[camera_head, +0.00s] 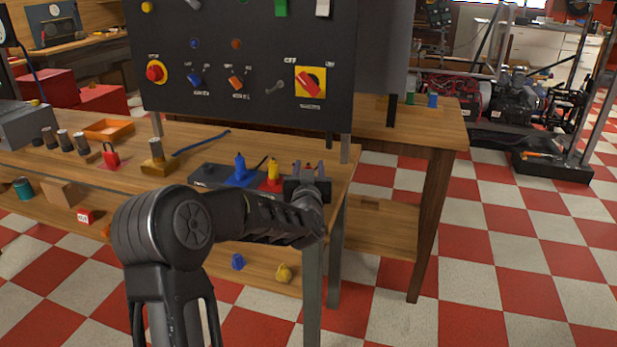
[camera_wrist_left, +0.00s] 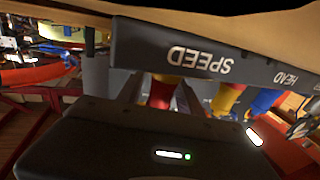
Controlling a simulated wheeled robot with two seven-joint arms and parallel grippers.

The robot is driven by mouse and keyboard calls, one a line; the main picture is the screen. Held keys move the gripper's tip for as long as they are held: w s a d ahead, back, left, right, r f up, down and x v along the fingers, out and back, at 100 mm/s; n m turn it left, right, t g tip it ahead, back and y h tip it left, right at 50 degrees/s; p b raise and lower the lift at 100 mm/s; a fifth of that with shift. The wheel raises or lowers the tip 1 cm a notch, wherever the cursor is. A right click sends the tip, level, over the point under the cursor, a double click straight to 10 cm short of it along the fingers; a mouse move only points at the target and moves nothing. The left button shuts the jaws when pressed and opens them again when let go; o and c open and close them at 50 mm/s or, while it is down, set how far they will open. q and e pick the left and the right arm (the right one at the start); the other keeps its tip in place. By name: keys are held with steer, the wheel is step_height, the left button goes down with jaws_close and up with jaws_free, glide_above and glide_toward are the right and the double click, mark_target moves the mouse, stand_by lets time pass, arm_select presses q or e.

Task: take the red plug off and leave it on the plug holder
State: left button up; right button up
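My left gripper (camera_head: 308,180) is at the right end of the near workbench, in front of the plugs. In the left wrist view, a red plug with a yellow part (camera_wrist_left: 160,92) stands between its fingers (camera_wrist_left: 158,95); whether they press on it is unclear. The plug is beside a dark block lettered SPEED and HEAD (camera_wrist_left: 215,62). The arm mostly hides this spot in the head view. A yellow plug on a red base (camera_head: 273,172) and a blue plug (camera_head: 240,172) stand to the left. I cannot pick out the plug holder with certainty. My right gripper is not in view.
A dark control panel (camera_head: 240,50) with knobs and a red switch rises behind the plugs. An orange tray (camera_head: 108,129), a red padlock (camera_head: 110,155) and several dark cylinders stand further left on the bench. Checkered floor (camera_head: 480,250) is open to the right.

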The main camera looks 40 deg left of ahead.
arm_select(q)
jaws_close()
stand_by(0.5)
step_height(320, 180, up, 10)
steer(key=p, duration=0.2)
stand_by(0.7)
